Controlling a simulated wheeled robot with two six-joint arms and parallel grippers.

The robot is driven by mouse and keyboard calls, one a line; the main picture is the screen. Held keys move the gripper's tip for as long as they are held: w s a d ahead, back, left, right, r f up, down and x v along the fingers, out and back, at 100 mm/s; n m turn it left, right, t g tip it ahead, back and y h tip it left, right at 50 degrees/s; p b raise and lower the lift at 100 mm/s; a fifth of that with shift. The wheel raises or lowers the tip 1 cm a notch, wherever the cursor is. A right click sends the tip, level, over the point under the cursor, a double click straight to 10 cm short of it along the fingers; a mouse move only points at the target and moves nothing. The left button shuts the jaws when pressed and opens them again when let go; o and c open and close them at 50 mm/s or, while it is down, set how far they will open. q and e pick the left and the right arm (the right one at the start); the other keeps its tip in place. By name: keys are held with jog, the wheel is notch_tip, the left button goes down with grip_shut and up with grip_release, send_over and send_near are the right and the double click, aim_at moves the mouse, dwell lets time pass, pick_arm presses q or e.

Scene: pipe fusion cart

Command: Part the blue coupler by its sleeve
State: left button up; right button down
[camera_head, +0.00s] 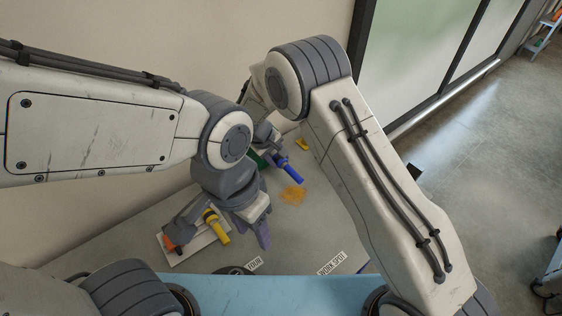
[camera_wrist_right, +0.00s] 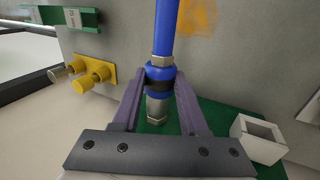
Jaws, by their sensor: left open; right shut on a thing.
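The blue coupler (camera_wrist_right: 160,77) stands in the right wrist view with a dark band around it, a metal nut below it and a blue pipe (camera_wrist_right: 164,28) above. My right gripper (camera_wrist_right: 160,84) is shut on the coupler, one purple finger on each side. In the head view the blue pipe (camera_head: 288,170) slants down to the right from my right gripper (camera_head: 268,141), which is partly hidden by my left arm. My left gripper (camera_head: 258,231) is open and empty over the table, nearer than the coupler and apart from it.
A pale tray (camera_head: 206,240) beside my left gripper holds a yellow-and-black piece (camera_head: 216,225) and an orange piece (camera_head: 172,247). Yellow fittings (camera_wrist_right: 92,78), a green bracket (camera_wrist_right: 55,18) and a white square block (camera_wrist_right: 258,138) stand around the coupler. An orange stain (camera_head: 292,194) marks the table.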

aim_at(290, 171)
jog(key=shift+s+d+b, duration=0.6)
jog(key=shift+s+d, duration=0.2)
jog(key=shift+s, duration=0.25)
jog(key=shift+s+d+b, duration=0.55)
jog(key=shift+s+d, duration=0.2)
jog(key=shift+s, duration=0.3)
